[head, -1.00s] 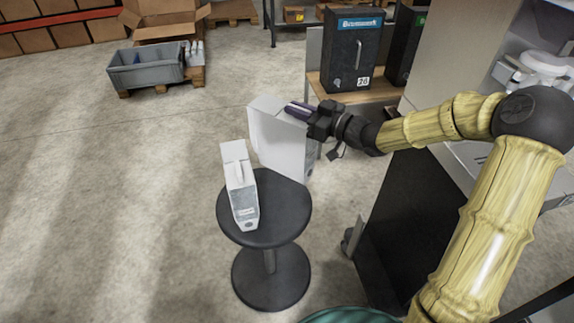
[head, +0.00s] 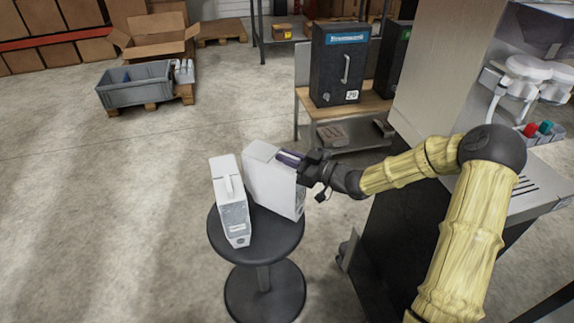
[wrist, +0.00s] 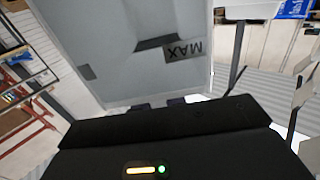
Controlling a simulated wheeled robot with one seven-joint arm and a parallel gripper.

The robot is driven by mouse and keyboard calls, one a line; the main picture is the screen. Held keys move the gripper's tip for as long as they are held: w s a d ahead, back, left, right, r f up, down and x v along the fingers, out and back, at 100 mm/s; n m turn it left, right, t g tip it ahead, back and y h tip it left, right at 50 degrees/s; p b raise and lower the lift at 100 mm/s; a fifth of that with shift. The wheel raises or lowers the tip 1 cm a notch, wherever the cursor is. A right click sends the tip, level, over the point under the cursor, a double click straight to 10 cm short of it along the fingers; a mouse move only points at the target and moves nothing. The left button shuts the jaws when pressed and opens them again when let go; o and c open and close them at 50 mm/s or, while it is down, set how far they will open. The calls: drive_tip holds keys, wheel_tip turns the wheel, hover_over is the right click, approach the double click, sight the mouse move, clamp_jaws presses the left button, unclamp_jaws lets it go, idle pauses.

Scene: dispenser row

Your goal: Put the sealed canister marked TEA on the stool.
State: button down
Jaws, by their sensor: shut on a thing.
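My gripper (head: 296,161) is shut on a tall white canister (head: 272,180), near its top. The held canister is upright over the back right part of the dark round stool (head: 272,243); I cannot tell whether its base touches the seat. The wrist view shows its pale face (wrist: 130,55) with an upside-down MAX mark. A second white canister (head: 231,200) with a top handle and a grey label stands on the stool's left part, close beside the held one. No TEA mark is readable on either.
A dark cabinet with a counter (head: 520,200) stands to the right of the stool. Behind it is a wooden-topped table (head: 375,104) with black boxes (head: 338,65). A grey crate (head: 135,92) sits far left. The floor left of the stool is clear.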

drive_tip(key=shift+f, duration=1.4)
drive_tip(key=c, duration=1.5)
unclamp_jaws()
drive_tip(key=shift+o, duration=0.2)
drive_tip(key=shift+d, duration=0.1)
drive_tip(key=v, duration=1.2)
